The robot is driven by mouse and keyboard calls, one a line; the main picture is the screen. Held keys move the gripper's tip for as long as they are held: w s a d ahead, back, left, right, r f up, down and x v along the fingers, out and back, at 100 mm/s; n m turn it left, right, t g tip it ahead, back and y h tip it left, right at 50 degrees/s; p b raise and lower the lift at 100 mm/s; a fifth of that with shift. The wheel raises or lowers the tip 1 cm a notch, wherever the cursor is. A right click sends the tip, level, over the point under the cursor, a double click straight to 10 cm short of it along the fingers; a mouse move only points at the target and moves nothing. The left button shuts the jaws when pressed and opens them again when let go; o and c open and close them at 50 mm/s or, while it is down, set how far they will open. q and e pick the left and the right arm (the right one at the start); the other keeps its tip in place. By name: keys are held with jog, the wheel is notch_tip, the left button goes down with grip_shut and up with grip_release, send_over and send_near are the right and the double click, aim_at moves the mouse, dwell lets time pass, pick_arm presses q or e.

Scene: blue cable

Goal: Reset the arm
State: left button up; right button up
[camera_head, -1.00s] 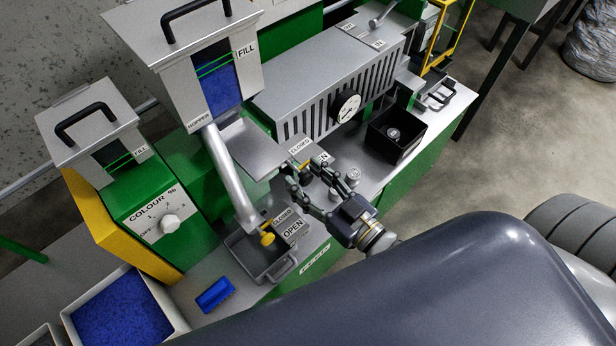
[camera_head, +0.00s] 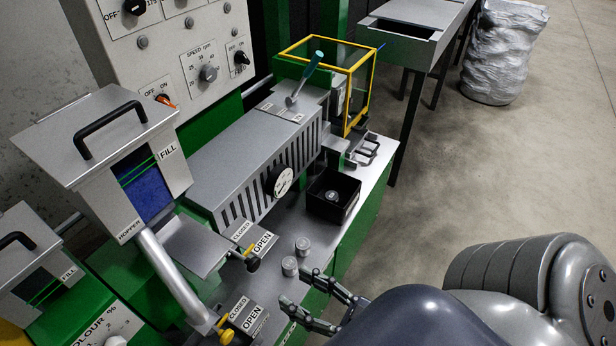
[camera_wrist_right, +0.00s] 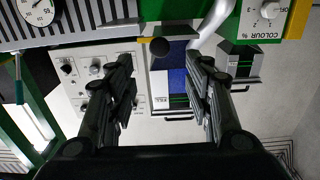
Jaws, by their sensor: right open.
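My right gripper (camera_head: 296,288) is at the lower middle of the head view, by the front edge of the green machine's grey worktop. Its fingers are spread with nothing between them. In the right wrist view the two black fingers (camera_wrist_right: 163,75) stand apart, with the blue-windowed hopper and grey casing seen upside down beyond the gap. Two small metal cylinders (camera_head: 290,266) stand on the worktop just beyond the upper fingertip. My grey right arm fills the lower right and hides part of the gripper's wrist. My left gripper is not in view.
The hopper (camera_head: 130,165), slotted barrel housing (camera_head: 240,165), gauge (camera_head: 280,181) and black box (camera_head: 333,195) are on the machine. A control panel (camera_head: 180,75) stands behind. A yellow-framed guard (camera_head: 345,95) is at the far end. The floor (camera_head: 500,170) at right is clear.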

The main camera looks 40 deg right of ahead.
jog(key=shift+s+d, duration=0.25)
jog(key=shift+s, duration=0.25)
jog(key=s+d+f+m+g+h, duration=0.1)
jog(key=s+d+f+g+h, duration=0.1)
jog(key=f, duration=0.9)
jog(key=s+d+f+g+h, duration=0.1)
jog(key=f+g, duration=0.2)
jog(key=f, duration=0.8)
jog(key=s+d+f+m+g+h, duration=0.1)
jog(key=s+d+f+g+h, duration=0.1)
jog(key=f, duration=0.9)
jog(key=s+a+f+g+h, duration=0.1)
jog(key=s+f+g, duration=0.8)
jog(key=s+f, duration=0.6)
notch_tip(320, 180, down, 4)
jog(key=shift+s+f, duration=0.15)
jog(key=shift+f, duration=0.05)
